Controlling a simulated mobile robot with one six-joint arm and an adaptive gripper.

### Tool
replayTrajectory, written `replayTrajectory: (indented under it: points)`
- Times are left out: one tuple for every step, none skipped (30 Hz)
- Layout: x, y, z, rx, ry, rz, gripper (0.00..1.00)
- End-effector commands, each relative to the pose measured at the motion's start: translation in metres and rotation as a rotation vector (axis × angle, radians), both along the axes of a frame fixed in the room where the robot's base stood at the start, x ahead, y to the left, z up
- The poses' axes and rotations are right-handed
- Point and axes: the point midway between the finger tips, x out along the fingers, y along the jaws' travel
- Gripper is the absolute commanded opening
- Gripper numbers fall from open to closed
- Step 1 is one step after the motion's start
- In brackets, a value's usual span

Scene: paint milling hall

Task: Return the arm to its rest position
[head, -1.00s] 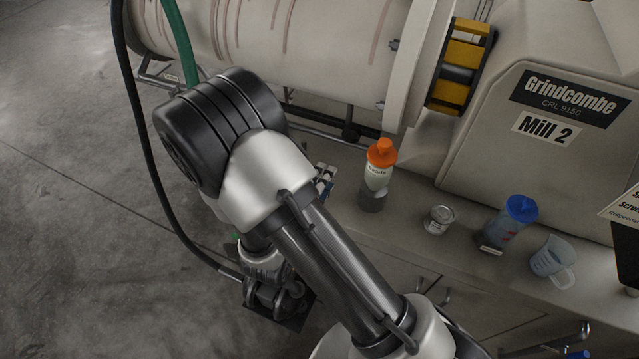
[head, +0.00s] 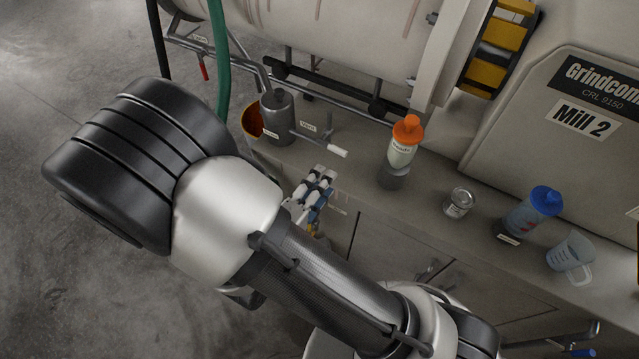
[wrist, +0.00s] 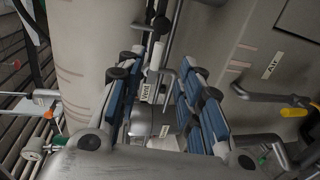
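My arm crosses the head view from the lower right, with its large black and silver joint at left. My gripper (head: 316,186) shows partly beyond the arm, near the bench's front edge and left of the orange-capped bottle. In the wrist view my gripper (wrist: 165,75) has its two blue-padded fingers apart. Nothing is clasped between them. A grey metal vessel and a "Vent" tag (wrist: 147,92) show behind the gap, apart from the pads as far as I can tell.
A metal canister (head: 278,117) and green hose (head: 219,60) are behind the arm. Open floor lies left.

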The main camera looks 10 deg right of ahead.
Motion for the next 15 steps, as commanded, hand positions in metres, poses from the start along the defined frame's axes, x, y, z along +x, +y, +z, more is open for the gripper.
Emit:
replayTrajectory:
  points:
    - [0.0, 0.0, 0.0, 0.0, 0.0, 0.0, 0.34]
    - [0.0, 0.0, 0.0, 0.0, 0.0, 0.0, 0.34]
    - [0.0, 0.0, 0.0, 0.0, 0.0, 0.0, 0.34]
    - [0.0, 0.0, 0.0, 0.0, 0.0, 0.0, 0.34]
    - [0.0, 0.0, 0.0, 0.0, 0.0, 0.0, 0.34]
    - [0.0, 0.0, 0.0, 0.0, 0.0, 0.0, 0.34]
    - [0.0, 0.0, 0.0, 0.0, 0.0, 0.0, 0.34]
    - [0.0, 0.0, 0.0, 0.0, 0.0, 0.0, 0.34]
    - [0.0, 0.0, 0.0, 0.0, 0.0, 0.0, 0.34]
    - [0.0, 0.0, 0.0, 0.0, 0.0, 0.0, 0.34]
    - [0.0, 0.0, 0.0, 0.0, 0.0, 0.0, 0.34]
    - [0.001, -0.001, 0.001, 0.001, 0.001, -0.003, 0.34]
    - [0.001, -0.002, 0.002, 0.001, 0.0, -0.01, 0.34]
    - [0.001, -0.005, 0.004, 0.003, 0.002, -0.023, 0.34]
    - [0.001, -0.01, 0.009, 0.006, 0.006, -0.049, 0.34]
